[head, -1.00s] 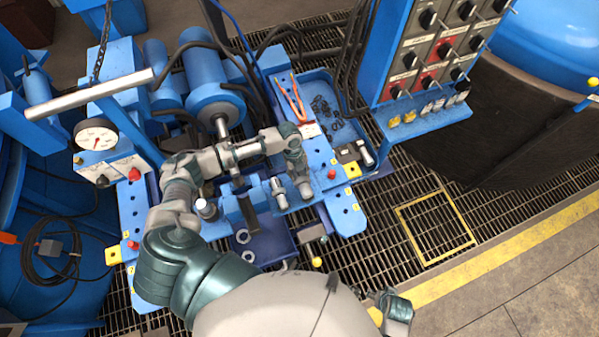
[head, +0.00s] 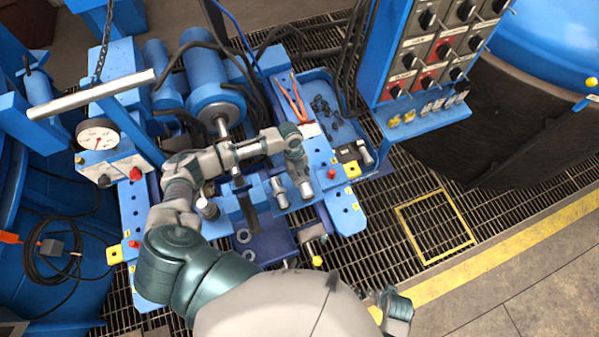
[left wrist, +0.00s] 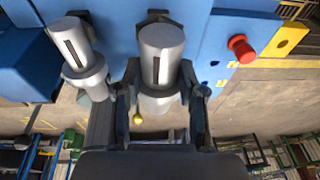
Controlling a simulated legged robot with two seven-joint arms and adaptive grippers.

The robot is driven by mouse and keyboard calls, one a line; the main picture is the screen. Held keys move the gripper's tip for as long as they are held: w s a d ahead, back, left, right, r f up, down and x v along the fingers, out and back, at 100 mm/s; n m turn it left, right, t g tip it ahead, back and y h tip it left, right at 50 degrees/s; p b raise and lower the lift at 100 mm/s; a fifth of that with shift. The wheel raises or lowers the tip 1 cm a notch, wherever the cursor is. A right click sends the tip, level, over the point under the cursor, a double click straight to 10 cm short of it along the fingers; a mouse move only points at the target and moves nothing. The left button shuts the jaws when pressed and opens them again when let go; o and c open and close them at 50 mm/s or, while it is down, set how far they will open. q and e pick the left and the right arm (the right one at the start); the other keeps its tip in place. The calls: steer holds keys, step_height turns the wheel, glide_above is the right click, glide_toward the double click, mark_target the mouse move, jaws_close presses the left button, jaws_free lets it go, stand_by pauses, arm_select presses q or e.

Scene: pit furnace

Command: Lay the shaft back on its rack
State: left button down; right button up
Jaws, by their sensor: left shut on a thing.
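My left gripper (left wrist: 160,92) is shut around a grey metal shaft (left wrist: 162,48), with one finger on each side of it. The shaft has a dark slot along its face and a wider collar. In the head view the shaft (head: 304,188) points down in the picture, just below my left wrist. A second, similar shaft (left wrist: 76,45) stands to the left of the held one. It also shows in the head view (head: 279,192). Both lie against a blue rack plate (left wrist: 115,25) with dark notches. I cannot tell whether the held shaft rests on it.
A red knob (left wrist: 241,48) stands on the blue plate right of the held shaft. A tray (head: 322,92) with small dark parts lies beyond. A control panel (head: 435,60) rises at the right. Open grating (head: 385,225) lies right of the bench.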

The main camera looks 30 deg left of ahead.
arm_select(q)
steer(key=shift+r, duration=0.15)
stand_by(0.4)
steer(key=shift+f, duration=0.3)
stand_by(0.3)
steer(key=shift+f, duration=0.25)
steer(key=c, duration=0.6)
jaws_free()
steer(key=shift+s+f, duration=0.1)
steer(key=shift+f, duration=0.05)
steer(key=v, duration=1.2)
